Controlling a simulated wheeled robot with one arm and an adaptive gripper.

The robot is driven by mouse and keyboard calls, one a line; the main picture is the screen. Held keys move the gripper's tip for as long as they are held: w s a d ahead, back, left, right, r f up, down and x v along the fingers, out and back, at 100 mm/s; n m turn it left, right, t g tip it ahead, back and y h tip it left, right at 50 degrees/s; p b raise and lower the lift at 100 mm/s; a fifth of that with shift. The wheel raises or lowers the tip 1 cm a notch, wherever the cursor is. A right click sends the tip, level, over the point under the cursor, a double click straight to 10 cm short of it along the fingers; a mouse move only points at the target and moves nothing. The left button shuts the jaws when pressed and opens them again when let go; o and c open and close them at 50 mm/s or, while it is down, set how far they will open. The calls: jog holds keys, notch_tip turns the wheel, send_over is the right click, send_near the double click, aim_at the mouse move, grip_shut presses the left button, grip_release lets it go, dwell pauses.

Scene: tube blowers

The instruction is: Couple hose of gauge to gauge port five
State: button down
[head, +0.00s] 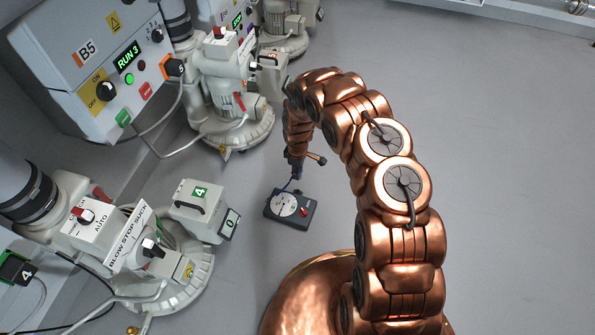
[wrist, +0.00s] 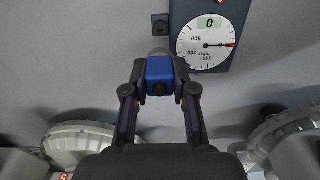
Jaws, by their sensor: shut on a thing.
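The gauge (head: 290,207) is a dark box with a white dial, on the floor right of the blower marked 4. In the wrist view the gauge (wrist: 236,48) is at the top, its dial upside down, with a "0" on it. My gripper (wrist: 160,82) is shut on a blue block-like hose end (wrist: 159,70), close to the gauge. In the head view a thin blue hose (head: 289,185) shows between my gripper and the gauge.
The blower marked 4 (head: 199,192) stands at lower left. Behind it is a blower (head: 228,100) beside the B5 box, and another (head: 285,25) further back. Cables hang between them. The grey floor (head: 480,130) on the right is clear.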

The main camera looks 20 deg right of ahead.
jog(key=shift+r+p, duration=2)
jog(key=shift+r, duration=0.35)
